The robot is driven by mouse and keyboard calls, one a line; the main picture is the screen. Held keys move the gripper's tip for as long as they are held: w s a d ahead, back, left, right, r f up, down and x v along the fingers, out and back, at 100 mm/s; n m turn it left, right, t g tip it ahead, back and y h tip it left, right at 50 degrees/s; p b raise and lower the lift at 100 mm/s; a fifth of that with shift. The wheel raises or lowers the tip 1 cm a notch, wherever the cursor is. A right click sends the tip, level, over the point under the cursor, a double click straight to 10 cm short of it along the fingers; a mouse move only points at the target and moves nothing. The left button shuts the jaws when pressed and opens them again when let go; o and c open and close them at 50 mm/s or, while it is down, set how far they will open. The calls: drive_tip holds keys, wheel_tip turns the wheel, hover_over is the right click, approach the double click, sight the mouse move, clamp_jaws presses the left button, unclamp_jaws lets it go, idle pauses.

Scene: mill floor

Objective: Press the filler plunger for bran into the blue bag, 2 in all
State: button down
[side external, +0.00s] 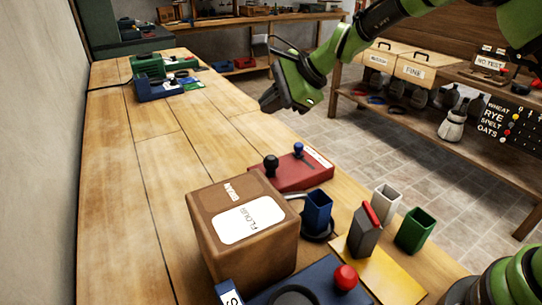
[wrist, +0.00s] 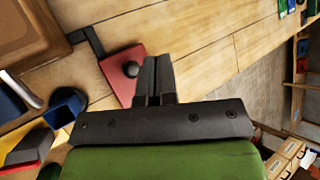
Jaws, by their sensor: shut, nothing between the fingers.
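The blue bag (side external: 318,213), an open-topped blue holder, stands upright on a dark round base beside the brown box. It also shows in the wrist view (wrist: 66,106). A red filler base (side external: 300,180) behind it carries a black-knobbed plunger (side external: 271,166) and a blue-knobbed plunger (side external: 298,150). I cannot read which one is for bran. In the wrist view the black knob (wrist: 130,69) shows just left of my fingers; the blue one is not visible. My gripper (side external: 284,106) is shut and empty, above and behind the red base, apart from it.
A brown box (side external: 253,262) labelled flour stands left of the blue bag. A blue base with a red knob (side external: 345,277) is in front. The bench's middle is clear.

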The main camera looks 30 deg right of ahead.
sight(272, 159)
drive_tip(key=shift+f, duration=4.4)
drive_tip(key=shift+f, duration=0.4)
drive_tip(key=shift+f, duration=0.95)
drive_tip(key=shift+r, duration=1.35)
drive_tip(key=shift+r, duration=2.55)
